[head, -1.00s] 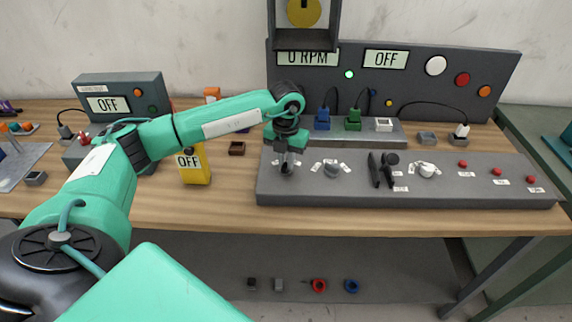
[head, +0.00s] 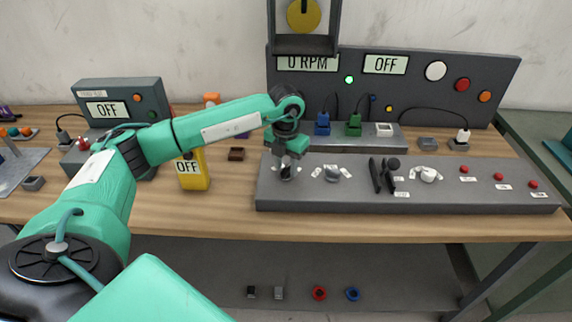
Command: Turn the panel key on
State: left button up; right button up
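The grey control panel (head: 440,199) lies along the front right of the workbench. The leftmost control on it, with small white labels around it, looks like the panel key (head: 286,174); it is small and partly hidden. My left gripper (head: 287,167) points down right over this control, with its fingertips at or very near it. Whether the fingers are closed on it, I cannot tell. A display on the upright board (head: 450,65) reads OFF, and the one beside it reads 0 RPM. My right gripper is not in view.
To the right of the key are a grey rotary knob (head: 333,174), black levers (head: 383,174), a white knob (head: 428,175) and red buttons (head: 500,176). A yellow meter (head: 193,172) reading OFF stands left of the panel, below my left arm.

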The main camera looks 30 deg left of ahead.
aim_at(286, 168)
pick_arm(q)
jog(key=shift+r, duration=0.5)
notch_tip(286, 168, up, 13)
jog(key=b, duration=0.2)
jog(key=shift+f, duration=0.15)
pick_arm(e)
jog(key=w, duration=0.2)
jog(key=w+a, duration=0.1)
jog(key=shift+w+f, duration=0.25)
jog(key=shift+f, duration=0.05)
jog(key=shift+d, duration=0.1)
